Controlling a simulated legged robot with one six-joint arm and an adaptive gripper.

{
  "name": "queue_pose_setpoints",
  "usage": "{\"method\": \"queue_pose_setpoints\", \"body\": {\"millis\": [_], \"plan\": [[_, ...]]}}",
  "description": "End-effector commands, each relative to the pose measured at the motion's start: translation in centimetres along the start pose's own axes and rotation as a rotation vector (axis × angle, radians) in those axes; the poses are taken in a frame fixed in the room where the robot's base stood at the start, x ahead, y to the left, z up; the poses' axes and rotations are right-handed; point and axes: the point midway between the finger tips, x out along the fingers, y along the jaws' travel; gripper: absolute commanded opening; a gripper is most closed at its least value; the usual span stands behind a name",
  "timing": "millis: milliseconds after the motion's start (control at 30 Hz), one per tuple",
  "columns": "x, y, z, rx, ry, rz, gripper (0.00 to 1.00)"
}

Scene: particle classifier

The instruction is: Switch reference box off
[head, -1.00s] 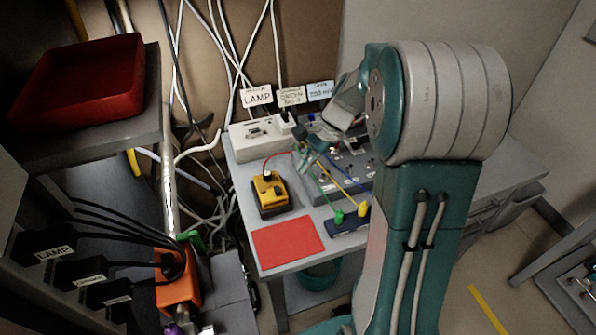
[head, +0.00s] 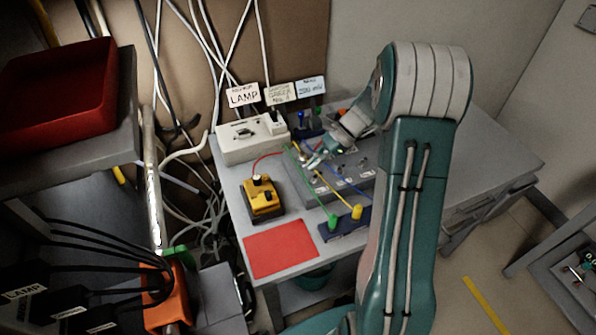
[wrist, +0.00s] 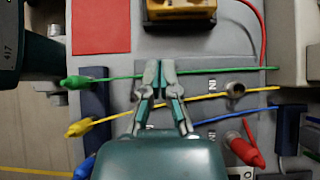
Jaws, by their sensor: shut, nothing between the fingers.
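A grey box (head: 342,182) with sockets and small knobs lies on the bench, with green, yellow and blue leads across it. In the wrist view the grey panel (wrist: 205,107) shows an IN mark and a round knob (wrist: 235,88). I cannot tell from any label which unit is the reference box. My gripper (head: 308,160) is over the left part of the grey box; in the wrist view its fingers (wrist: 160,66) are shut and empty, with their tips by the green lead. I cannot tell whether they touch anything. No switch shows clearly between the tips.
A white box (head: 251,138) stands at the back left, below labels including LAMP. A yellow box (head: 262,197) and a red sheet (head: 280,249) lie at the bench's left. Green and yellow plugs (head: 345,216) sit at the front. A red clip (wrist: 243,150) is right of my fingers.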

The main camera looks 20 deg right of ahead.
Motion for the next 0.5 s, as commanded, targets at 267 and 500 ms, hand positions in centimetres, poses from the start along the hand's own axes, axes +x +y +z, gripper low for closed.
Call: {"method": "queue_pose_setpoints", "body": {"millis": [267, 500], "plan": [[5.4, 0.1, 0.1, 0.000, 0.000, 0.004, 0.00], [9.4, 0.1, 1.0, -0.003, 0.002, 0.003, 0.00]]}}
